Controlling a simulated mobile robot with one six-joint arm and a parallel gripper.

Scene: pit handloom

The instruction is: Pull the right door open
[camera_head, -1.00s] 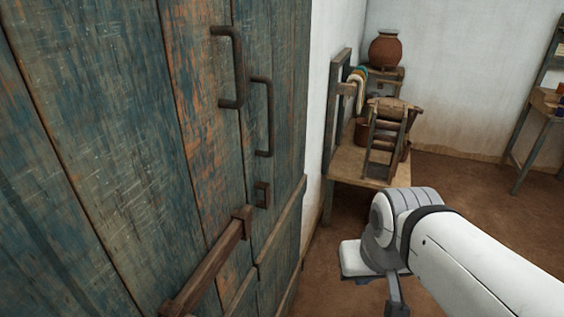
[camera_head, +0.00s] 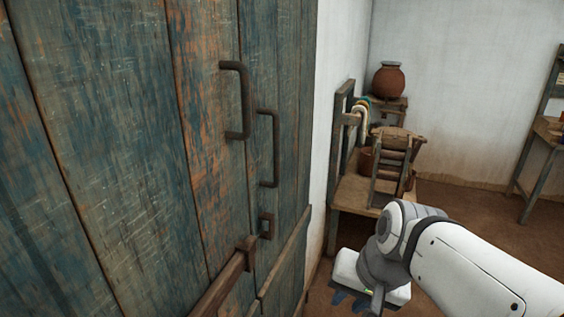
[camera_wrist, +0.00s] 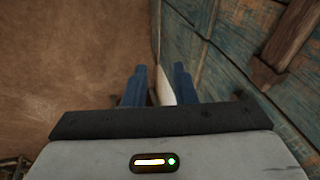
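The right door (camera_head: 291,90) is the weathered blue-green plank door nearer the white wall; it looks closed, level with the left door (camera_head: 120,120). Its dark C-shaped handle (camera_head: 275,150) stands upright, just right of and lower than the left door's handle (camera_head: 245,100).
A wooden bar (camera_head: 222,288) ends in a bracket (camera_head: 247,250) on the left door; an empty staple (camera_head: 266,227) is on the right door. A wooden bench (camera_head: 355,193) with a small frame stands behind my arm. Brown floor (camera_head: 460,205) lies open to the right.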

